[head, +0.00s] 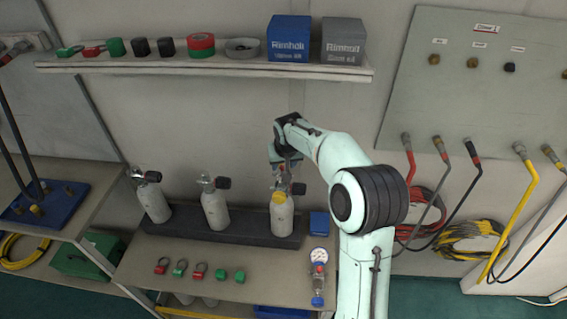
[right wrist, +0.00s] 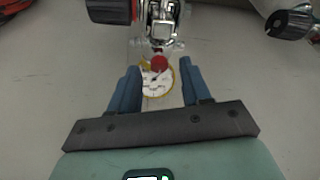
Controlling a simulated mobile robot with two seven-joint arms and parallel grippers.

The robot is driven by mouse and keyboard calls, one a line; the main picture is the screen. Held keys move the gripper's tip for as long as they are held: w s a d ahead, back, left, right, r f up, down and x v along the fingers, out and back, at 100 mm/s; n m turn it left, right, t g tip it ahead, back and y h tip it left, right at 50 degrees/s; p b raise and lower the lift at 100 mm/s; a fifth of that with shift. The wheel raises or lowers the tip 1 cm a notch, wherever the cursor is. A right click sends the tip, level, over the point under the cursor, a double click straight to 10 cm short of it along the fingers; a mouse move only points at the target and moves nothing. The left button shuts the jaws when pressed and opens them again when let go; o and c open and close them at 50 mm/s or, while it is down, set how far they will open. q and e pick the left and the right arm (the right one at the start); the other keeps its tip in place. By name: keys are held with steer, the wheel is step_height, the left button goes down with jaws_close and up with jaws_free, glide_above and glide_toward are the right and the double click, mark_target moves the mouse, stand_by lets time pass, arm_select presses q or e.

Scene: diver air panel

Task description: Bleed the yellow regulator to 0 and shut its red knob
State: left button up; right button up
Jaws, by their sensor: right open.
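The yellow-collared cylinder (head: 282,218) stands at the right end of the dark rack on the bench, with its valve partly hidden by my right gripper (head: 285,168). In the right wrist view, a small red knob (right wrist: 159,63) shows below a metal valve body (right wrist: 163,25). Under the knob is a pale round face with a yellow rim (right wrist: 155,91); its reading is too small to tell. My right gripper's blue fingers (right wrist: 160,72) are open, one on each side of the knob and apart from it. My left gripper is out of view.
Two other cylinders (head: 215,209) (head: 154,202) stand left on the rack (head: 180,220). Red and green fittings (head: 200,270), a gauge with a blue-ended fitting (head: 318,257) and a blue box (head: 319,222) lie on the bench. A shelf (head: 120,64) runs above.

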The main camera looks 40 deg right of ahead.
steer(key=shift+w+d+f, duration=0.1)
steer(key=shift+f, duration=0.15)
jaws_close()
steer(key=shift+m+h, duration=0.3)
steer(key=shift+m, duration=0.7)
jaws_free()
steer(key=shift+r, duration=0.1)
steer(key=v, duration=1.3)
steer(key=shift+w+r, duration=0.25)
steer(key=shift+w, duration=0.05)
